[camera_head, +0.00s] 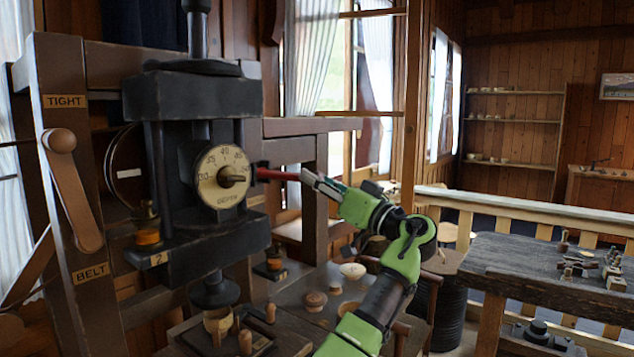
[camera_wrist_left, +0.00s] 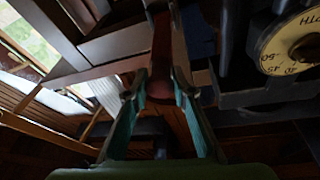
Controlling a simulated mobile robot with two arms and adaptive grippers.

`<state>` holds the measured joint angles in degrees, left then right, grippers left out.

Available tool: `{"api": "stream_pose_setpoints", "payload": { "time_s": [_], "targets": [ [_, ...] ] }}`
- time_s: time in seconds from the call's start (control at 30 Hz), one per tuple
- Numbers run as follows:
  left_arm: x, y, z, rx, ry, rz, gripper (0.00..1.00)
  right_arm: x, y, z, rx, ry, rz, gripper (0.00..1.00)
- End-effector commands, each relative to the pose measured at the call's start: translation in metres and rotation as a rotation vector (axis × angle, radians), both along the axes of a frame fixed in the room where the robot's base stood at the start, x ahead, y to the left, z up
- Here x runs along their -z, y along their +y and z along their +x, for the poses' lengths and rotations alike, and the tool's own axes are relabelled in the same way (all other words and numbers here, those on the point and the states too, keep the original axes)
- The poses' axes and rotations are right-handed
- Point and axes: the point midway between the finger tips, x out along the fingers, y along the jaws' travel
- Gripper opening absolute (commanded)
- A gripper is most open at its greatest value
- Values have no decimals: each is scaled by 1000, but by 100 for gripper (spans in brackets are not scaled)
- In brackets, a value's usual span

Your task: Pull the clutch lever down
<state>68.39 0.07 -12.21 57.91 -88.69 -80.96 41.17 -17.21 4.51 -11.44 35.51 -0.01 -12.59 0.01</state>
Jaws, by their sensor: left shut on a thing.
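A dark machine head (camera_head: 200,95) with a round dial (camera_head: 222,177) stands at left in the head view. A red lever (camera_head: 275,174) sticks out to the right from beside the dial, nearly level. My left gripper (camera_head: 312,180) is shut on the red lever's outer end. In the left wrist view the lever (camera_wrist_left: 162,45) lies between the two fingers of the gripper (camera_wrist_left: 165,90), and the dial (camera_wrist_left: 292,45) shows at top right. A wooden lever (camera_head: 75,195) hangs on the left post between "TIGHT" and "BELT" plates. My right gripper is not in view.
Turned wooden pieces (camera_head: 315,299) and a pale bowl (camera_head: 352,271) sit on the bench below my left arm. A dark workbench (camera_head: 520,280) with small parts stands at right, before a wooden railing (camera_head: 540,207). The air right of the gripper is clear.

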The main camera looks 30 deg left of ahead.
Motion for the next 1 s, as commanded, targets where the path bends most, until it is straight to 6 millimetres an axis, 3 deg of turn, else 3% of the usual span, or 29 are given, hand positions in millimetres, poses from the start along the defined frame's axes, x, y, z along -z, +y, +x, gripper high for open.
{"api": "stream_pose_setpoints", "payload": {
  "time_s": [0.2, 0.23, 0.3, 0.67, 0.83, 1.0],
  "targets": [
    [6, 0, 1, 1, 4, -11, 0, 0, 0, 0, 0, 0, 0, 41],
    [6, 0, 1, 1, 4, -12, 28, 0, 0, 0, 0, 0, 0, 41],
    [6, 0, 1, 1, 5, -10, 41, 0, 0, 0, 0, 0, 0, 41],
    [4, -2, 0, 0, 2, -5, 41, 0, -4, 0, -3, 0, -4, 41],
    [9, -22, -4, 3, 2, -5, 41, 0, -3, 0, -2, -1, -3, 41],
    [20, -58, -11, 5, 4, -6, 41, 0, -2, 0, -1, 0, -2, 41]
  ]
}}
